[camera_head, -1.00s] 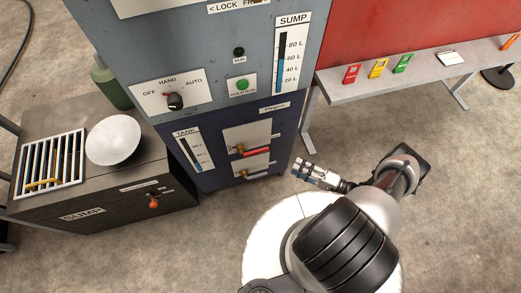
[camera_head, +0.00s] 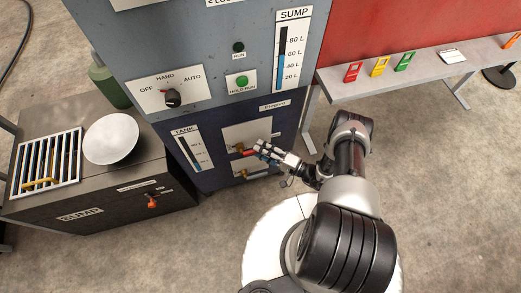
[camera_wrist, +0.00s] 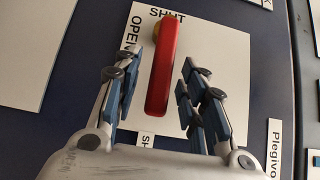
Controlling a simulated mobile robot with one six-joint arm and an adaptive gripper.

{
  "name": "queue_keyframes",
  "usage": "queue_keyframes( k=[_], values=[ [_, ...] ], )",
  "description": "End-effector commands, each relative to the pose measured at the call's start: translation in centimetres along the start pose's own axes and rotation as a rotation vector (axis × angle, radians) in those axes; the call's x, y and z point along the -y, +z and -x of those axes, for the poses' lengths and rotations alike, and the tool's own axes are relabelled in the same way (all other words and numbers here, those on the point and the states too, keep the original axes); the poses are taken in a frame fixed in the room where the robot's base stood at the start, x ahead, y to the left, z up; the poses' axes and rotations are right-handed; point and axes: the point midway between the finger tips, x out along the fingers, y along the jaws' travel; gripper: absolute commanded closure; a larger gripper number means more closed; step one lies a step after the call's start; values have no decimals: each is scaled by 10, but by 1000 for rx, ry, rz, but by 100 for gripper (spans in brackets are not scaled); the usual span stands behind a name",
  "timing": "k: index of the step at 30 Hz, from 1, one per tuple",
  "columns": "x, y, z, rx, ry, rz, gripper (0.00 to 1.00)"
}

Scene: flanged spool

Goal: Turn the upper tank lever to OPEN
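The upper tank lever has a red handle (camera_head: 250,153) on a white plate (camera_head: 262,130) on the dark blue cabinet front. In the head view the handle points right from its brass pivot. In the wrist view the red handle (camera_wrist: 161,75) runs from the pivot at the top down between my fingers. SHUT (camera_wrist: 167,14) is lettered above the pivot and OPEN (camera_wrist: 130,36) to its left. My gripper (camera_wrist: 157,82) is open, with fingers on both sides of the handle and visible gaps. In the head view my gripper (camera_head: 262,149) is at the handle's free end, partly covering it.
A lower valve (camera_head: 242,173) sits just below on its own plate. The TANK gauge (camera_head: 190,152) is left of the levers. The SUMP box (camera_head: 100,200) with an orange-handled valve (camera_head: 153,202) stands at left. A grey bench (camera_head: 425,65) is at right. The floor between is clear.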

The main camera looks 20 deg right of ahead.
Motion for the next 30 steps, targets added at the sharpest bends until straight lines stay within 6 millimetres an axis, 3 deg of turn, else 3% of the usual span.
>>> queue_keyframes(
  k=[12,30],
  values=[
    [0,0,-9,-1,0,0,62],
    [0,0,-9,0,0,0,100]
  ],
)
